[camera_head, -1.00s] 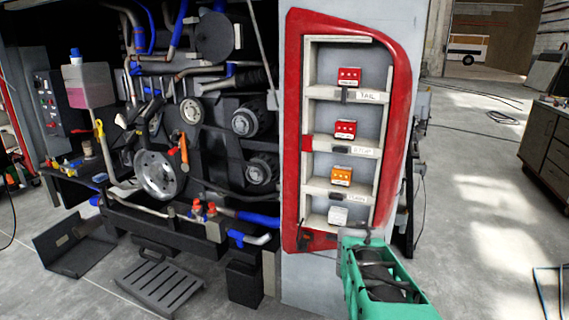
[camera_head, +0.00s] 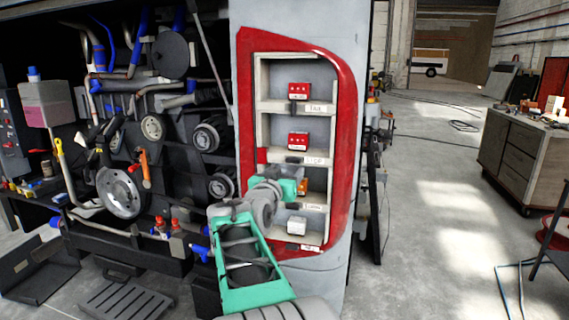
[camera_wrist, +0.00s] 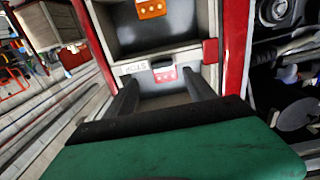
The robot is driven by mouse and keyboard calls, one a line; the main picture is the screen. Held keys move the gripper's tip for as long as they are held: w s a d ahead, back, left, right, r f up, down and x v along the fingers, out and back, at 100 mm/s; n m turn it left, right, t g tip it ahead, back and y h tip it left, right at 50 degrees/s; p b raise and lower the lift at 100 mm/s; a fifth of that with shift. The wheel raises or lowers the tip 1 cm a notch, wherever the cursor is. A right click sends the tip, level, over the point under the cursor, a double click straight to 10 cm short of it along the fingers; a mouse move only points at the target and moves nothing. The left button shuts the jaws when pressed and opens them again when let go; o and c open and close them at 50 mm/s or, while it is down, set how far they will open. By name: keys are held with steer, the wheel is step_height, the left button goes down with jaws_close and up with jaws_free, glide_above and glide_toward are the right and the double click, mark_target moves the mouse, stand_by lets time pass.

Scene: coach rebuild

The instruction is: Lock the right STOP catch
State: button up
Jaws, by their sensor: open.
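The STOP shelf holds a red lamp block (camera_head: 298,141) with pale dots, in the red-framed housing. On the shelf's front edge a small dark catch (camera_head: 292,159) sits beside the STOP label (camera_head: 314,161). The wrist view is upside down and shows the dark catch (camera_wrist: 163,63), the label (camera_wrist: 133,67) and the red block (camera_wrist: 166,77) between my fingers. My gripper (camera_wrist: 163,92) is open and empty, its fingers pointing at the STOP shelf. In the head view my gripper (camera_head: 299,174) is just below that shelf, partly hiding the orange block. Contact cannot be told.
A red tab (camera_head: 262,155) sits at the shelf's left end. The TAIL shelf (camera_head: 285,106) is above; a white block (camera_head: 297,226) is below. Engine parts (camera_head: 150,150) crowd the left. Open floor (camera_head: 420,220) and a cabinet (camera_head: 520,160) lie right.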

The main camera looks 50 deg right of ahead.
mark_target(292, 161)
steer(key=x, duration=0.3)
steer(key=p+x, duration=0.1)
steer(key=x, duration=0.3)
steer(key=shift+w+d+r+p, duration=0.2)
steer(key=shift+w+d+p, duration=0.05)
steer(key=shift+w+p, duration=0.1)
steer(key=shift+c, duration=0.2)
steer(key=c, duration=1.3)
